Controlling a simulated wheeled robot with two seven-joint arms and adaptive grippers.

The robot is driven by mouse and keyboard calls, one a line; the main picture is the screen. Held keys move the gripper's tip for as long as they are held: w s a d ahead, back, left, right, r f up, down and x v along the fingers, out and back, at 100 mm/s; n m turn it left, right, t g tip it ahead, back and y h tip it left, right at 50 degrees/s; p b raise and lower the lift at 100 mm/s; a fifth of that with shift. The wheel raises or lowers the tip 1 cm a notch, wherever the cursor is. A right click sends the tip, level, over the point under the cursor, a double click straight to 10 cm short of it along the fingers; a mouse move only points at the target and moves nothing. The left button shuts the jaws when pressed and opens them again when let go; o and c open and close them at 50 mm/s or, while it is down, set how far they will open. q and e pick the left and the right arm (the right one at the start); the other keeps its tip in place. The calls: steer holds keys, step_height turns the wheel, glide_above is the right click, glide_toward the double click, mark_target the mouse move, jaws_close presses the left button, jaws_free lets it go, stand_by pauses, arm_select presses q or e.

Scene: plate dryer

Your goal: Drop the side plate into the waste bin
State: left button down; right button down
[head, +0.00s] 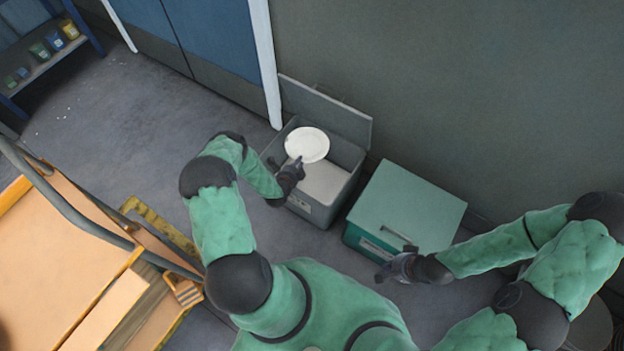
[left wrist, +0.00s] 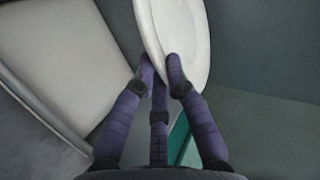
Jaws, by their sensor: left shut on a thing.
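The white side plate (head: 307,144) is over the open grey waste bin (head: 312,210) in the head view. My left gripper (head: 297,164) is shut on the plate's near edge and holds it above the bin's opening. In the left wrist view the plate (left wrist: 178,35) shows at the top, with its rim between the fingers of my left gripper (left wrist: 162,72). My right gripper (head: 384,274) is beside the green bin's front; whether its fingers are open or shut is too small to tell.
A closed green bin (head: 412,205) stands right of the grey one. The grey bin's raised lid (head: 326,110) leans toward the wall. An orange-topped cart (head: 60,265) is at the left. A shelf with small pots (head: 40,50) stands at the far left. Floor is clear between.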

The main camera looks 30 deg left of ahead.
arm_select(q)
steer(key=shift+f+b, duration=0.45)
steer(key=shift+f, duration=0.45)
steer(key=c, duration=1.2)
jaws_free()
steer(key=shift+s, duration=0.1)
steer(key=v, duration=1.1)
steer(key=shift+s+d+r, duration=0.1)
steer(key=shift+s+r, duration=0.05)
steer(key=shift+s, duration=0.25)
